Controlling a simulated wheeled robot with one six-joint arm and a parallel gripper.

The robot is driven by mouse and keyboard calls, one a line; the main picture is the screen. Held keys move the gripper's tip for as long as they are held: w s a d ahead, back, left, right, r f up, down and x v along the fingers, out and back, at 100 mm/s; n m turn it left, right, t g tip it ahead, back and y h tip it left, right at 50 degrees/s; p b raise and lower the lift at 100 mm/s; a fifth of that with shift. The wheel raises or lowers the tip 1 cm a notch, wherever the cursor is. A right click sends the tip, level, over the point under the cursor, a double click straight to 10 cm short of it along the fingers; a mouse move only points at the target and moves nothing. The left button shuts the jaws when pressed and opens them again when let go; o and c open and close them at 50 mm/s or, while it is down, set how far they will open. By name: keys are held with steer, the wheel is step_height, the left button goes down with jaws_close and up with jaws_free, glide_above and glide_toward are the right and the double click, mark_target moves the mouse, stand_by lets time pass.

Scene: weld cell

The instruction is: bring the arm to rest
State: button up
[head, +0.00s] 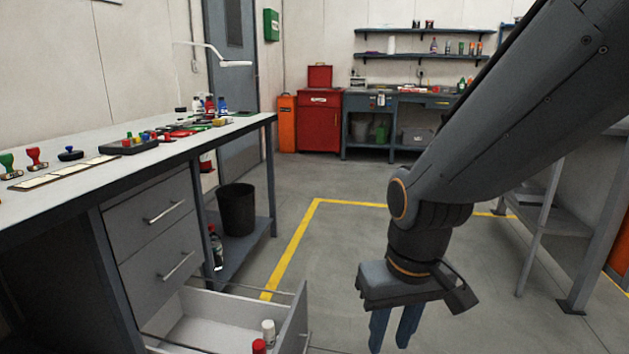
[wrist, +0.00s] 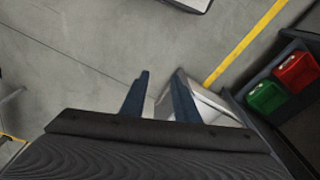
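My arm (head: 500,120) reaches down from the upper right in the head view. My gripper (head: 393,345) points down over the floor, to the right of an open drawer. Its two blue-grey fingers are apart with nothing seen between them. In the wrist view the fingers of my gripper (wrist: 161,88) also stand apart, with grey floor and part of a pale surface behind them. No object is held.
The pulled-out bottom drawer (head: 207,315) holds a white-capped and a red-capped container. The workbench (head: 100,183) on the left carries stamps and bottles. A metal stand (head: 540,225) is at right. Floor inside the yellow line is clear. The wrist view shows red (wrist: 297,71) and green (wrist: 265,97) bins.

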steer(key=s+a+r+n+g, duration=0.1)
steer(key=s+a+r+n, duration=0.1)
steer(key=s+a+r, duration=0.3)
steer(key=s+d+r+m+p, duration=0.1)
steer(key=d+r+m+p, duration=0.3)
steer(key=d+r+p, duration=0.8)
steer(key=p, duration=0.9)
steer(key=shift+d+h+p, duration=0.15)
steer(key=shift+h+p, duration=0.15)
steer(key=shift+p, duration=0.1)
steer(key=shift+s, duration=0.1)
